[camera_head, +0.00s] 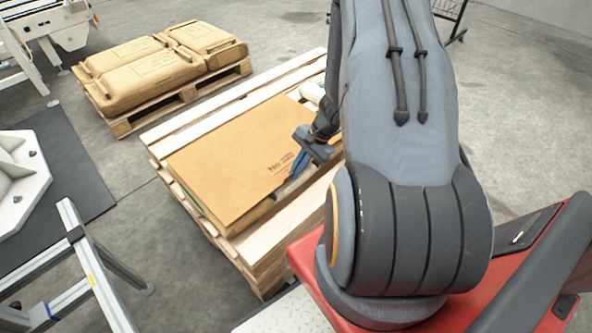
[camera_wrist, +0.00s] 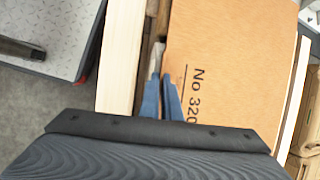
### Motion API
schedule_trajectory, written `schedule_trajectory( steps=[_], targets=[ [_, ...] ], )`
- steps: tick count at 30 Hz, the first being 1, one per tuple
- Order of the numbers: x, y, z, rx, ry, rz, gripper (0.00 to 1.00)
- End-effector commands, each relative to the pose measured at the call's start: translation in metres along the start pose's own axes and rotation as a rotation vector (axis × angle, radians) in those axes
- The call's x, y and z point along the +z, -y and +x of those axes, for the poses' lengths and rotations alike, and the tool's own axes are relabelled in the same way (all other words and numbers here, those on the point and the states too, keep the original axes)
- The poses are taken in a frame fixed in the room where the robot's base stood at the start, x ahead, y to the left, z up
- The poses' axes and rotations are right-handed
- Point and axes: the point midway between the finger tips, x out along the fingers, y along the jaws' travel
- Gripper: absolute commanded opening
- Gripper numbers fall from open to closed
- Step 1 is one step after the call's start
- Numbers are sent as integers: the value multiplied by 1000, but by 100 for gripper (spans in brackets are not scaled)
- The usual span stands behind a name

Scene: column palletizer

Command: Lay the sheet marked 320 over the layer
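The brown sheet marked No 320 (camera_head: 225,155) lies almost flat over a layer on the wooden pallet, its mark near the right edge. It also shows in the wrist view (camera_wrist: 240,60), with the mark facing up. My gripper (camera_head: 298,165) is at the sheet's right edge, beside the mark. In the wrist view its two blue fingers (camera_wrist: 160,82) are close together at that edge, one overlapping the sheet in the picture. Whether they pinch the edge is not clear. Most of the layer underneath is hidden; a little shows at the sheet's edges.
The pallet's pale boards (camera_head: 290,225) show around the sheet. A second pallet (camera_head: 185,95) with several brown sacks (camera_head: 150,75) stands behind to the left. A metal frame (camera_head: 90,275) and a dark mat (camera_head: 75,165) are at left. Bare floor separates the pallets.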

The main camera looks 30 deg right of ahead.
Motion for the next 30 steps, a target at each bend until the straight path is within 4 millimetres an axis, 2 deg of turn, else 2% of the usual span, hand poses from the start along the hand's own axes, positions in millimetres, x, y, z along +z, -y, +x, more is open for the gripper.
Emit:
schedule_trajectory(
  steps=[21, 25, 30],
  targets=[
    [-4, -2, 9, 0, 0, 1, 0],
    [-4, -2, 8, 0, 0, 0, 24],
    [-4, -2, 8, 0, 0, 0, 25]
  ],
)
